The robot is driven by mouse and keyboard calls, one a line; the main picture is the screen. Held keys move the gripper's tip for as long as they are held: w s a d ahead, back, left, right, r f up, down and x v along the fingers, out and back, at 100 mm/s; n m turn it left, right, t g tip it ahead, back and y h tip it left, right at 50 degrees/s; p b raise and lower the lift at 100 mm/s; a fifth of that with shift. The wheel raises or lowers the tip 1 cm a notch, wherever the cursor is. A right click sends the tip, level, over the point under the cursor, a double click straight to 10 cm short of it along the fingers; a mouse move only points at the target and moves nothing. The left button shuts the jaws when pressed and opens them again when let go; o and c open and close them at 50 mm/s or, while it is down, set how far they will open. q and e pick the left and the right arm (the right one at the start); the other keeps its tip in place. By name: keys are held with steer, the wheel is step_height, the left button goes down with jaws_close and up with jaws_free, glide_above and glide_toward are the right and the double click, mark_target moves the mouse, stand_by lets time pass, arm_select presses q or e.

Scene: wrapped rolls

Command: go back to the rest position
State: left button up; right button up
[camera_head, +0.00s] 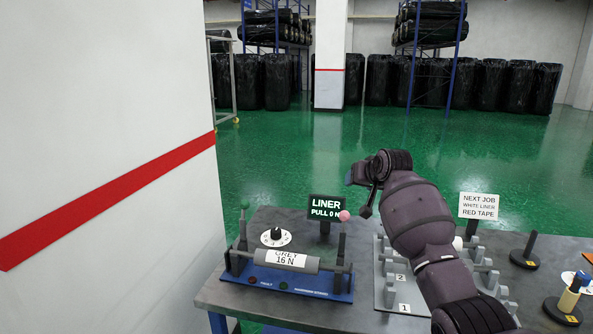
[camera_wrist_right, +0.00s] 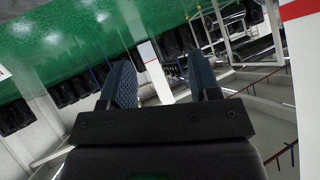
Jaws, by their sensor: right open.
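My right arm reaches up over the table (camera_head: 262,300) in the head view. Its right gripper (camera_head: 360,193) is raised above the table and points left, apart from everything on it. In the right wrist view the two blue pads of the gripper (camera_wrist_right: 164,82) stand apart with nothing between them. My left gripper is in neither view.
A blue-based stand with a grey roll marked GREY 16 N (camera_head: 287,260) is left of my arm. A LINER display (camera_head: 325,208) stands behind it. A numbered rack (camera_head: 398,297) is partly hidden by my arm. A sign (camera_head: 479,206) and posts (camera_head: 524,252) stand right. A white wall (camera_head: 90,110) is close left.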

step_height(320, 180, up, 4)
steer(key=r+n+t, duration=0.1)
steer(key=t, duration=0.1)
steer(key=s+d+f+h, duration=0.1)
steer(key=s+d+f, duration=0.1)
steer(key=s+f, duration=1.1)
steer(key=s+d+f, duration=0.2)
steer(key=s+f, duration=1.2)
steer(key=s, duration=0.7)
steer(key=s+d+f+n+h, duration=0.1)
steer(key=s+d+f, duration=0.1)
steer(key=s+f, duration=1.1)
steer(key=s, duration=0.4)
steer(key=shift+f+g+h, duration=0.3)
steer(key=shift+f+g, duration=0.05)
steer(key=shift+g, duration=0.05)
